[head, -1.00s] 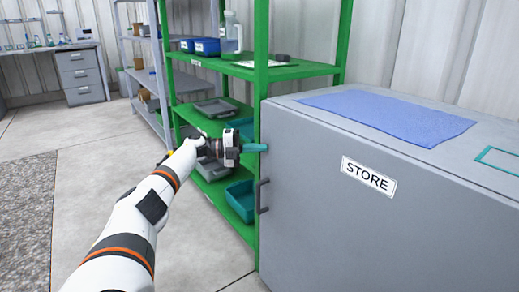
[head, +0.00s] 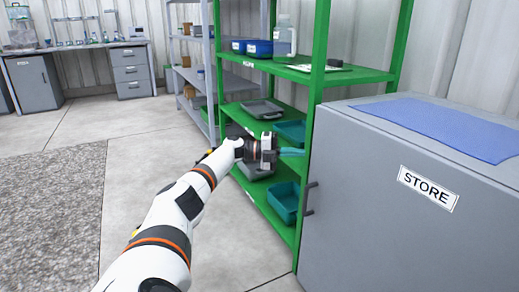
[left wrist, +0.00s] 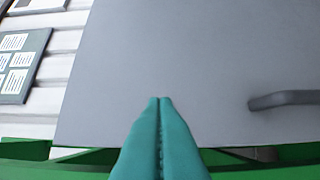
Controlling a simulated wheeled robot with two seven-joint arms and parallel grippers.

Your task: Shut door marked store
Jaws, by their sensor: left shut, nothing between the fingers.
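The grey store cabinet's door (head: 385,235) carries a white STORE label (head: 428,188) and a dark bar handle (head: 310,198) near its left edge. No gap along the door is visible in the head view. My left gripper (head: 302,152) is shut and empty, its teal fingertips just left of the door's upper left edge. In the left wrist view the shut fingertips (left wrist: 165,100) appear in front of the grey panel (left wrist: 190,50), with the handle (left wrist: 285,99) to their right. I cannot tell whether they touch it. My right gripper is not in view.
A green shelf rack (head: 318,75) with teal bins (head: 284,200) stands close beside the cabinet, behind my left gripper. A blue cloth (head: 440,126) lies on the cabinet top. Open floor (head: 130,190) lies to the left.

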